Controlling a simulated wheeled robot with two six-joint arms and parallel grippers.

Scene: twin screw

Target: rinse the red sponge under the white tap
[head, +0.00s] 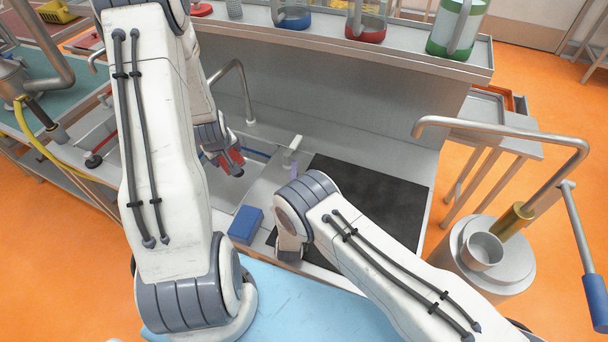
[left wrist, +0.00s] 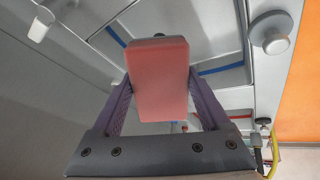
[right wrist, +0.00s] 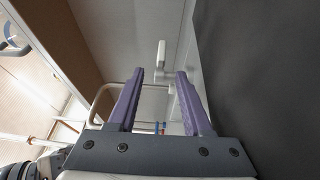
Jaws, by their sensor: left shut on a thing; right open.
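The red sponge (left wrist: 160,70) is held between the fingers of my left gripper (left wrist: 160,100). In the head view the sponge (head: 232,160) is over the sink (head: 222,190), left of the white tap (head: 293,150) and apart from it. My left arm covers part of the sink. The white tap also shows at the upper left of the left wrist view (left wrist: 41,25) and ahead in the right wrist view (right wrist: 162,55). No water shows. My right gripper (right wrist: 160,76) is open and empty; its fingers are mostly hidden in the head view.
A blue block (head: 246,225) lies at the counter's front edge by the sink. A black mat (head: 375,200) covers the counter to the right. A bent steel faucet (head: 240,88) stands behind the sink. The shelf behind holds a blue jug (head: 293,16), a red jug (head: 366,28) and a green one.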

